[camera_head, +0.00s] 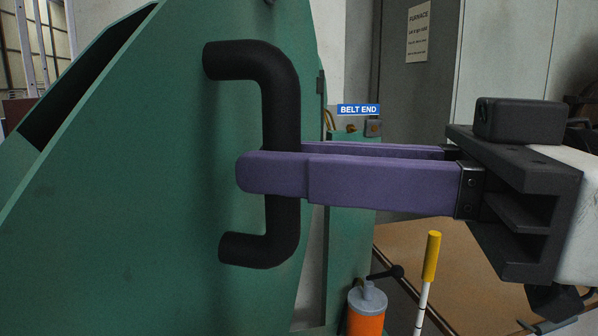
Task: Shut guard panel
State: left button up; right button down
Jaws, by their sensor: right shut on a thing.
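The guard panel (130,190) is a large green sheet with a slanted upper edge on the left of the view. A black bent-tube handle (282,105) stands out from its right part, upright. My right gripper (265,172) comes in from the right with its purple fingers on either side of the handle's upright bar. It is shut on the handle, a little below its middle. A narrow gap with a pale strip shows between the panel's right edge and the green machine frame (348,260). My left gripper is not in view.
A blue "BELT END" sign (358,110) is behind the fingers. An orange container (366,312) and a yellow-topped pole (431,258) stand low at centre right. Grey cabinets (412,80) with a posted notice are behind. A brown board (480,270) lies beneath my right gripper.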

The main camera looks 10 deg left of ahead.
aim_at(217, 170)
jog(key=shift+s, duration=0.15)
jog(key=shift+f, duration=0.1)
jog(key=shift+a+f+b, duration=0.15)
jog(key=shift+a+b, duration=0.15)
jog(key=shift+b, duration=0.15)
jog(key=a+b, duration=0.1)
jog(key=a, duration=0.1)
jog(key=a+b, duration=0.2)
jog(key=w+a+b, duration=0.1)
jog(key=a+b, duration=0.1)
jog(key=shift+a, duration=0.2)
jog(key=shift+a+p, duration=0.45)
jog(key=shift+a, duration=0.4)
jog(key=shift+w+a+p, duration=0.15)
jog(key=shift+a+p, duration=0.3)
jog(key=shift+a, duration=0.2)
jog(key=c, duration=1.5)
grip_release()
jog(key=shift+c, duration=0.2)
